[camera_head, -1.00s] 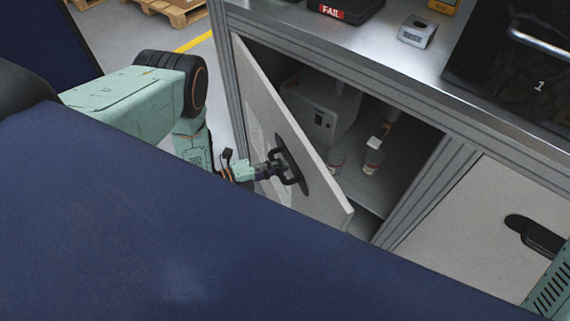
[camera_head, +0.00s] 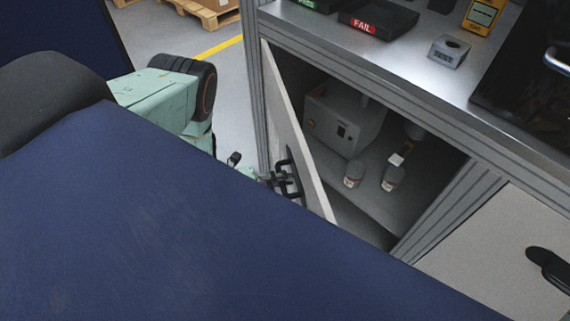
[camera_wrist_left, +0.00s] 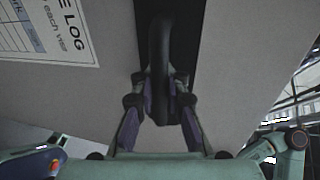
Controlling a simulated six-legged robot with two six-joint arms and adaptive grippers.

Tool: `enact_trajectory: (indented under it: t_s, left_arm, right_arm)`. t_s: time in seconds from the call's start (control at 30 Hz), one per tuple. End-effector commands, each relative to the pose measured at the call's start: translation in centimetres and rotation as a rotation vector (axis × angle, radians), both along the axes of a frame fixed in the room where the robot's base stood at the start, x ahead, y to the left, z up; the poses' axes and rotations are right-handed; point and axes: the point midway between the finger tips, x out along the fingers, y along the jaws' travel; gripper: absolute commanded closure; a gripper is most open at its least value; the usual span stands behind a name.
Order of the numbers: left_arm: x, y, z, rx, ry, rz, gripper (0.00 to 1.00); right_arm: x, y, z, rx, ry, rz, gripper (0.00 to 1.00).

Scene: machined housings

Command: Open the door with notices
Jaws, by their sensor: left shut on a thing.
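The door with notices (camera_head: 284,118) is a grey cabinet door, hinged at its left edge and standing well ajar. In the left wrist view a paper notice ending in "LOG" (camera_wrist_left: 45,32) shows on the door's face (camera_wrist_left: 235,60). My left gripper (camera_head: 280,180) is at the door's black handle (camera_head: 291,174). In the left wrist view my left gripper (camera_wrist_left: 160,98) is shut on the handle's bar (camera_wrist_left: 160,50), with a finger on each side. My right gripper is not in view.
Inside the cabinet are a grey box (camera_head: 343,118) and two small bottles (camera_head: 392,178). A second door with a black handle (camera_head: 549,268) is at the right. A pallet (camera_head: 208,10) lies behind.

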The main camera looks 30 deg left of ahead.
Motion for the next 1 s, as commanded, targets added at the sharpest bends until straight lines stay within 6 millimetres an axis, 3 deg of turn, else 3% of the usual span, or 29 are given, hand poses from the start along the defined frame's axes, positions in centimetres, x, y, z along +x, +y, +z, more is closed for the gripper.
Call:
enact_trajectory:
  t_s: [0.17, 0.2, 0.5, 0.83, 1.0]
  left_arm:
    - [0.6, 0.3, 0.5, -0.002, -0.018, 0.008, 1.00]
    - [0.6, 0.3, 0.5, -0.002, -0.018, 0.008, 0.89]
    - [0.3, 0.1, 0.3, -0.002, -0.009, 0.004, 0.64]
    - [0.0, 0.2, 0.2, -0.002, -0.004, 0.002, 0.64]
    - [-1.3, 1.4, 0.5, -0.001, -0.003, 0.005, 0.64]
  right_arm:
    - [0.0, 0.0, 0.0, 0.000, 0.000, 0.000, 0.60]
    - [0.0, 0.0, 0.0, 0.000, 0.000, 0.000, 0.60]
    - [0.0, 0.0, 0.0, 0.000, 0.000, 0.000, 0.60]
    - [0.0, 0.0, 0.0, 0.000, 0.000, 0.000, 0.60]
    - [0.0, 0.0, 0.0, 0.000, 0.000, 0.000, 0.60]
